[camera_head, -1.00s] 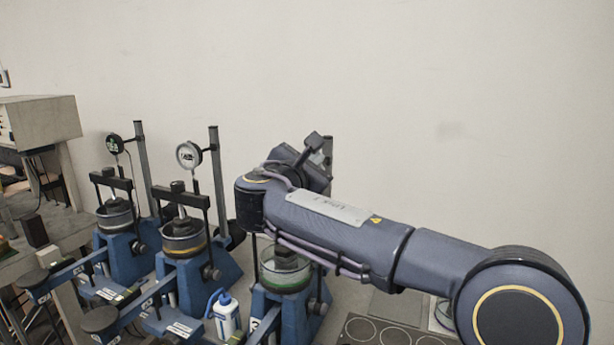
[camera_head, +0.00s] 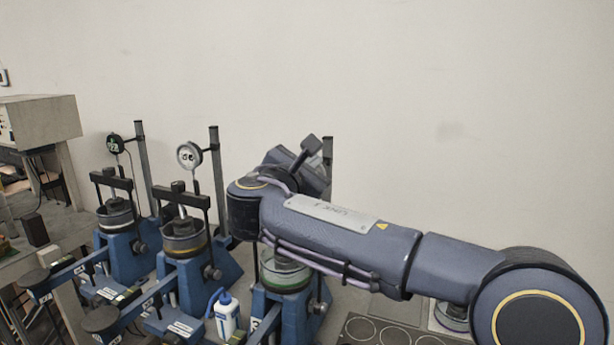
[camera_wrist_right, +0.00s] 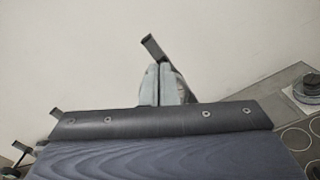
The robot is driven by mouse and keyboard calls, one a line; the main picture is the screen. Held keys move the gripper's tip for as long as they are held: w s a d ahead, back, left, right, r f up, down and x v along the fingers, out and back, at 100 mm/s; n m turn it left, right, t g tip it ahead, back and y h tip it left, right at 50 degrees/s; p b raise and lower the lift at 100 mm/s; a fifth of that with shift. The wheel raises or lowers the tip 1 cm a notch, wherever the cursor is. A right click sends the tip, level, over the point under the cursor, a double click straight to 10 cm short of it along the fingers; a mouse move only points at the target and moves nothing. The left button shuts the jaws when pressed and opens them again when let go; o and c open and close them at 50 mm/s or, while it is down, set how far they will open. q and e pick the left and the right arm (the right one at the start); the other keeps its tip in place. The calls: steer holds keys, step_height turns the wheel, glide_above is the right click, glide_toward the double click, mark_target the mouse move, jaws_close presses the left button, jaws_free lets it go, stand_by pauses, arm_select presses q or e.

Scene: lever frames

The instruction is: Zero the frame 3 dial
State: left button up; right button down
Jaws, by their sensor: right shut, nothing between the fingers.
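Three blue lever frames stand in a row in the head view. The rightmost, which I take as frame 3 (camera_head: 290,302), has a glass-walled cell (camera_head: 285,275) with a green band and an upright post (camera_head: 328,155). My right arm covers its upper part, and I cannot make out its dial. My right gripper (camera_head: 310,172) is close to that post in the head view; whether it touches anything is hidden. In the right wrist view its grey fingers (camera_wrist_right: 161,70) are together and empty, with a dark post (camera_wrist_right: 153,47) just beyond them. My left gripper is not in view.
The middle frame (camera_head: 184,265) has a white-faced dial (camera_head: 189,155); the left frame (camera_head: 125,250) has a dark dial (camera_head: 115,144). A white bottle (camera_head: 226,315) stands between the middle and right frames. A plate with ringed circles (camera_head: 362,328) lies at lower right.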

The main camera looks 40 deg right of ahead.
steer(key=shift+v, duration=1.85)
steer(key=shift+d, duration=0.1)
